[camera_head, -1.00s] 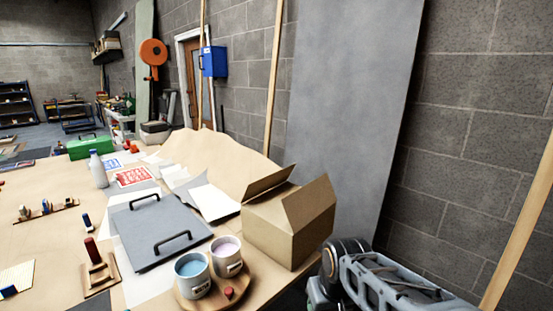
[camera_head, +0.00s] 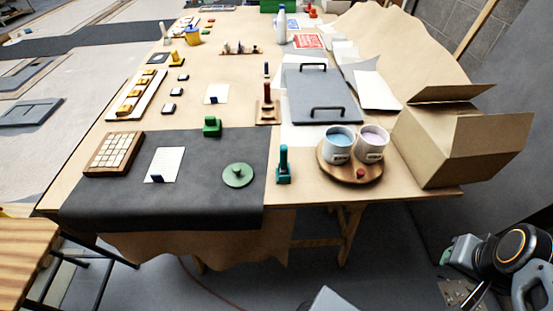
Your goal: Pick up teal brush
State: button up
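A small teal upright object (camera_head: 283,165), which looks like the teal brush, stands near the front edge of the table (camera_head: 225,75). It stands just right of the dark mat and left of the round wooden board, apart from both. Its bristles cannot be made out at this size. Part of my arm shows at the lower right, off the table. My gripper's fingers are not in view, and nothing touches the teal object.
A round wooden board (camera_head: 349,176) holds a blue-filled cup (camera_head: 338,145) and a pale-filled cup (camera_head: 372,144). An open cardboard box (camera_head: 430,150) stands at right. A dark mat (camera_head: 220,205) hangs over the front edge, bearing a green round knobbed piece (camera_head: 238,175). A wooden stool (camera_head: 25,255) is at left.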

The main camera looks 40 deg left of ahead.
aim_at(283, 147)
jog(key=u, duration=1.75)
